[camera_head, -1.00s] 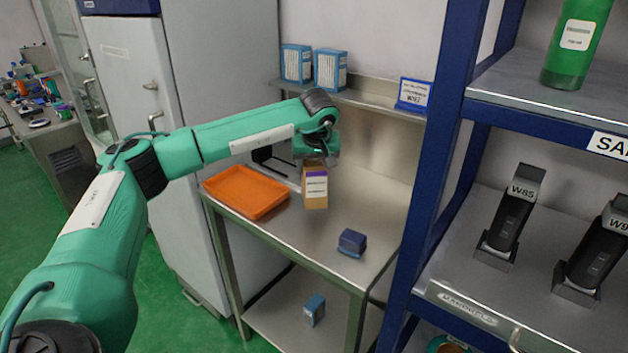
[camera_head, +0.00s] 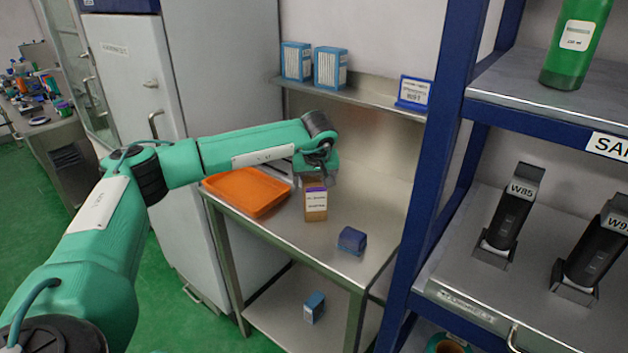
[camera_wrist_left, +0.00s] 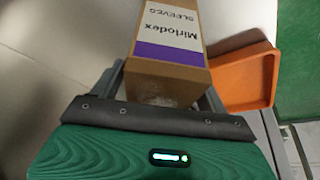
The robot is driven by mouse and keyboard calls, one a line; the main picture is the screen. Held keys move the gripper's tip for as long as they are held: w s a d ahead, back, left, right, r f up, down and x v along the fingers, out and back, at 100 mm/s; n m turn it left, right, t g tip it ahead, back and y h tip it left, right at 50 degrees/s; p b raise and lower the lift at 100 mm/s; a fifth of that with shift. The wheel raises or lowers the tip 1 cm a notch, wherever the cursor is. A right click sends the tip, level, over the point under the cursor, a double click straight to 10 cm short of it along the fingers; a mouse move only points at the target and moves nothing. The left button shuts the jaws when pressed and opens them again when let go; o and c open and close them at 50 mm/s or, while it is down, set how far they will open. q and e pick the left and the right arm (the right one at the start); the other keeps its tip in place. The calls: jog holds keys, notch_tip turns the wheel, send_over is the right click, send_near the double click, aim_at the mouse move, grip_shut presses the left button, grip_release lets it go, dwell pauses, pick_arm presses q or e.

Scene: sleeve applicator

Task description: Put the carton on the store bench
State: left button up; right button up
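The carton (camera_head: 316,203) is a brown box with a white and purple label. It is upright at or just above the top of the steel bench (camera_head: 290,235); I cannot tell whether its base touches. My left gripper (camera_head: 314,180) is above it with its fingers around its upper end. In the left wrist view the carton (camera_wrist_left: 170,45) sits between the fingers of my left gripper (camera_wrist_left: 165,95), which look shut on it. My right gripper is not in view.
An orange tray (camera_head: 245,192) lies left of the carton on the bench. A small blue box (camera_head: 351,241) stands to its front right. A blue rack (camera_head: 430,170) bounds the bench on the right. A back ledge holds blue boxes (camera_head: 330,68) and a sign (camera_head: 414,92).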

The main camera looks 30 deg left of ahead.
pick_arm(q)
jog(key=shift+r, duration=0.4)
jog(key=b+v, duration=0.1)
jog(key=v, duration=0.9)
jog(key=shift+d+r, duration=0.15)
jog(key=shift+r, duration=0.1)
jog(key=shift+s+d+r, duration=0.1)
jog(key=shift+s+r, duration=0.05)
jog(key=shift+r, duration=0.3)
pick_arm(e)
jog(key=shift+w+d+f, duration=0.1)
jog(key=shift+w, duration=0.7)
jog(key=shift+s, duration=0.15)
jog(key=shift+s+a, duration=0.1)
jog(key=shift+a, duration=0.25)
